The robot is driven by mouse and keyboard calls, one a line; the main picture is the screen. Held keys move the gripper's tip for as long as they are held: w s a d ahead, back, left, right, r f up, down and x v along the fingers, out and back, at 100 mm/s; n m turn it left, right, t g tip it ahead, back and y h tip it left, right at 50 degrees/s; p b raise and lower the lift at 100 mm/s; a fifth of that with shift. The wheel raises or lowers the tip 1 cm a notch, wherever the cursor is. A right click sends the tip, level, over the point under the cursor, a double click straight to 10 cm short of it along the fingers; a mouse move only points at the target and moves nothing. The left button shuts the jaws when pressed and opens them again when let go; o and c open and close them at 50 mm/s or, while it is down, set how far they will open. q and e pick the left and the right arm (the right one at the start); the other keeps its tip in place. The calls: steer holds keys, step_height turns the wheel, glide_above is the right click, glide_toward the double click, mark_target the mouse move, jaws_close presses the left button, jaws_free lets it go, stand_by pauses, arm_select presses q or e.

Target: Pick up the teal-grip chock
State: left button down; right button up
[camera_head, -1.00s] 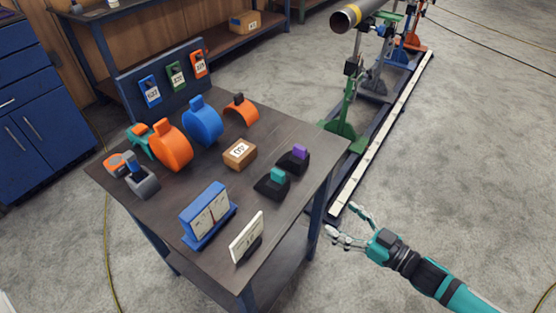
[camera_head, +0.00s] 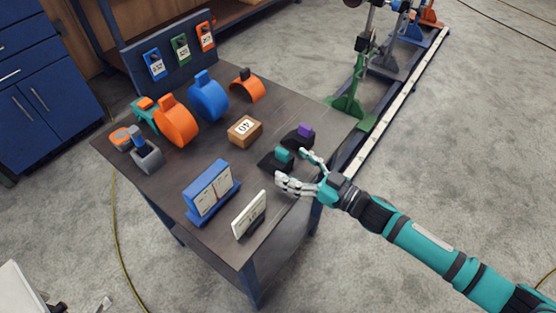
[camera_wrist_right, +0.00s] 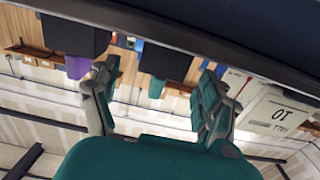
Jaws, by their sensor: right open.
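The teal-grip chock (camera_head: 284,155) has a dark wedge body and stands on the table near its right edge. My right gripper (camera_head: 301,168) is open and empty just to the right of this chock, its fingers spread. In the right wrist view, which looks upside down, the teal grip (camera_wrist_right: 157,88) shows between the two fingers (camera_wrist_right: 160,68), beyond them. I cannot tell whether a finger touches it. Small grey pieces at the bottom left edge of the head view may be my left gripper's tips; their state is unclear.
A purple-grip chock (camera_head: 305,131) stands close behind the teal one; its grip hangs left in the wrist view (camera_wrist_right: 78,67). A wooden block (camera_head: 244,131), a white card (camera_head: 249,215) and a blue display (camera_head: 211,191) stand nearby.

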mark_target(278, 156)
steer(key=x, duration=0.4)
steer(key=shift+a+r+p, duration=0.3)
steer(key=shift+p, duration=0.1)
steer(key=shift+w+a+f, duration=0.1)
steer(key=shift+w+a, duration=0.15)
steer(key=shift+a, duration=0.05)
steer(key=shift+d, duration=0.1)
steer(key=c, duration=1.4)
